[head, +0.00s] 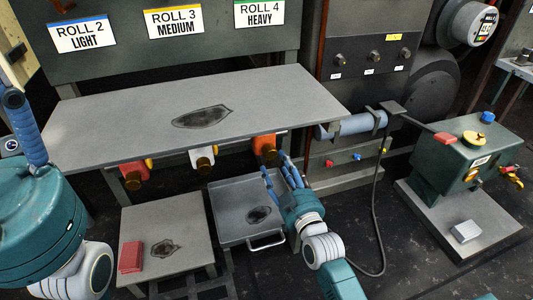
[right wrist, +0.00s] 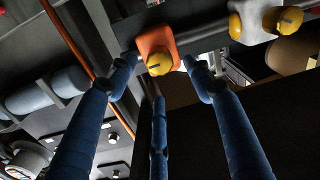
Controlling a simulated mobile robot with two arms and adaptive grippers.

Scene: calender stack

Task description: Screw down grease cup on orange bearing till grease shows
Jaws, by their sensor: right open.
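The orange bearing (head: 264,144) sits under the front edge of the grey table, right of a white one and a red one. Its yellow grease cup (right wrist: 159,64) faces the right wrist camera, below the orange housing (right wrist: 157,41). My right gripper (head: 277,170) is just below the orange bearing. In the right wrist view its blue fingers (right wrist: 158,72) are spread, with the cup between the tips; I cannot tell whether they touch it. No grease can be made out. Part of my left gripper (head: 25,125) shows at the left edge; its finger spacing is unclear.
The white bearing (head: 202,157) and red bearing (head: 132,170) hang along the same edge. The grey table (head: 120,125) overhangs them. A grey tray (head: 228,198) with a handle lies below. A low table (head: 190,225) holds a red block (head: 131,257). A green machine (head: 450,160) stands right.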

